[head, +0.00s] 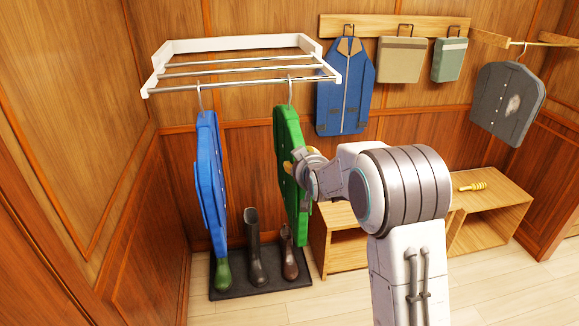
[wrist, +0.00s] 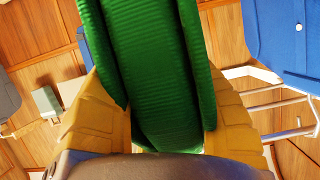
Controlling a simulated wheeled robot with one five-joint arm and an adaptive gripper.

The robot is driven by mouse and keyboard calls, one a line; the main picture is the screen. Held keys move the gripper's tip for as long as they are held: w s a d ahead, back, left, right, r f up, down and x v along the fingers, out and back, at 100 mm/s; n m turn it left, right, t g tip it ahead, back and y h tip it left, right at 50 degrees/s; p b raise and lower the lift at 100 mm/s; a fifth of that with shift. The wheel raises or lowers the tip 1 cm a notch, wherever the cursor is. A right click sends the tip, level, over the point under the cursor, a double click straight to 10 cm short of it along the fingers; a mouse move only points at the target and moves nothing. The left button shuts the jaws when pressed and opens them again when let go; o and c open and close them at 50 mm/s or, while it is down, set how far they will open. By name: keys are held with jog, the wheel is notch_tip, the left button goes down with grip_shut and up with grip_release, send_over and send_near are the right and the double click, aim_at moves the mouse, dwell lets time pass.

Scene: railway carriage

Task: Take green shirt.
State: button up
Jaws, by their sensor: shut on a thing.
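The green shirt (head: 290,160) hangs by a hook from the front bar of the white rack, edge-on in the head view. My gripper (head: 291,168) is at the shirt's right side, at mid height. In the wrist view the green shirt (wrist: 150,75) fills the middle, and the yellow fingers of my gripper (wrist: 168,120) stand on either side of it, shut on it. The fingertips are partly hidden behind the cloth. The shirt's hook still appears on the bar in the head view.
A blue shirt (head: 209,180) hangs left on the white rack (head: 240,45). Several boots stand on a dark mat (head: 262,284) below. A blue jacket (head: 344,88) and a grey shirt (head: 507,103) hang right. A wooden bench (head: 487,216) holds a yellow-handled brush (head: 473,187).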

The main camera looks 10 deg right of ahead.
jog(key=c, duration=0.5)
jog(key=shift+r, duration=0.1)
jog(key=shift+r+p, duration=1.1)
jog(key=shift+r, duration=1.3)
jog(key=shift+s+b, duration=2.6)
jog(key=shift+s, duration=0.9)
